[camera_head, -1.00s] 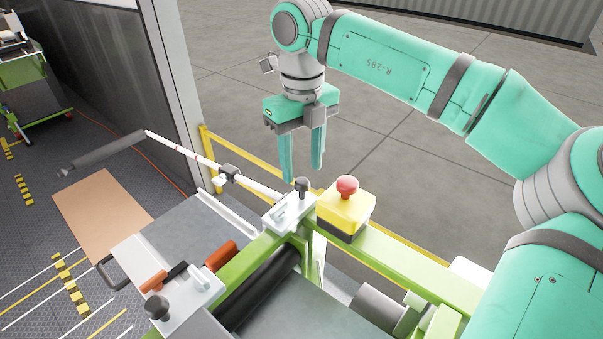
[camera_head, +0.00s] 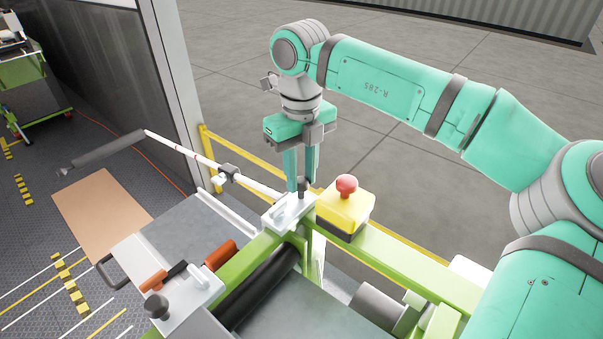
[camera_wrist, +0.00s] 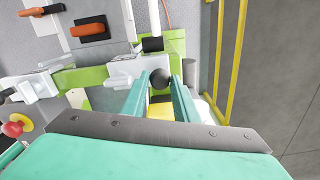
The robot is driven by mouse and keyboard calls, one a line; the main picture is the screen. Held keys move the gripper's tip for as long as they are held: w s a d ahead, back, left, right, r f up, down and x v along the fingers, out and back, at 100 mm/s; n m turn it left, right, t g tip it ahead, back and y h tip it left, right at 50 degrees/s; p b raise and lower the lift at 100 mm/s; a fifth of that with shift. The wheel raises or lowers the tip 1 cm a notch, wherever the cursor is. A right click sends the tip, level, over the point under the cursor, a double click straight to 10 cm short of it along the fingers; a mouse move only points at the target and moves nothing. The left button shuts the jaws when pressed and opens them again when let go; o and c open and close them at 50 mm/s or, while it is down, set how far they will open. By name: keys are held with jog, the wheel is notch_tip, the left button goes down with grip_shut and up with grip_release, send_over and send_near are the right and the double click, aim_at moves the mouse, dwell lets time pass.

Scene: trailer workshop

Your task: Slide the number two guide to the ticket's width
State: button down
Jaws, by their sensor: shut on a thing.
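Two white guide blocks with dark round knobs sit on the green machine frame. The far guide (camera_head: 288,213) is by the right end of a marked rod; the near guide (camera_head: 190,300) is at lower left. I cannot read which is number two. My gripper (camera_head: 302,186) points down at the far guide, shut on its dark knob (camera_wrist: 160,78), which shows between the green fingers in the wrist view. The far guide's white body also shows there (camera_wrist: 122,75), left of the fingers. I cannot make out a ticket.
A yellow box (camera_head: 342,212) with a red button (camera_head: 347,185) stands right of the far guide. Orange-handled tools (camera_head: 221,255) lie on the left plate. A yellow rail (camera_head: 235,150) runs behind.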

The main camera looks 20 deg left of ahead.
jog(key=shift+s+a, duration=0.2)
jog(key=shift+s, duration=0.25)
jog(key=c, duration=1.4)
grip_release()
notch_tip(320, 180, up, 11)
jog(key=shift+f, duration=0.1)
jog(key=shift+w+d, duration=0.1)
